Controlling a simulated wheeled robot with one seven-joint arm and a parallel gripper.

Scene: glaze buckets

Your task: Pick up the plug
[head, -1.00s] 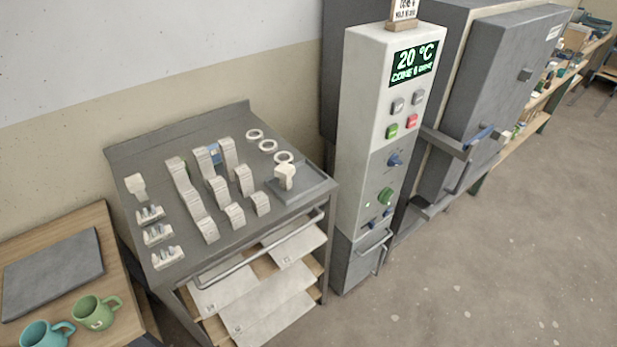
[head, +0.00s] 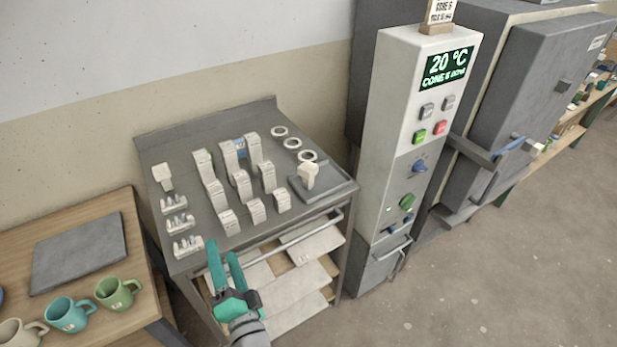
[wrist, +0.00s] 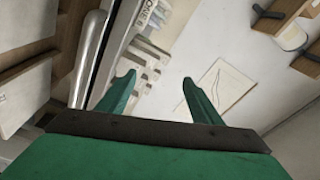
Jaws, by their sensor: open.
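A cream-coloured, knob-shaped piece (head: 309,174), which looks like the plug, stands on a dark grey slab (head: 331,193) at the right end of the grey cart top. Its lower end is hard to make out. My green gripper (head: 222,250) is in front of the cart's front edge, left of and nearer than the plug. Its two fingers are apart with nothing between them. In the wrist view my gripper (wrist: 158,78) is also open and empty, and I cannot make out the plug there.
Several cream blocks (head: 240,185) stand in rows mid-cart, with three white rings (head: 291,143) behind the slab. A handle bar (head: 312,231) runs along the cart's front. The control column (head: 410,130) rises to the right. Mugs (head: 118,293) stand on the left table.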

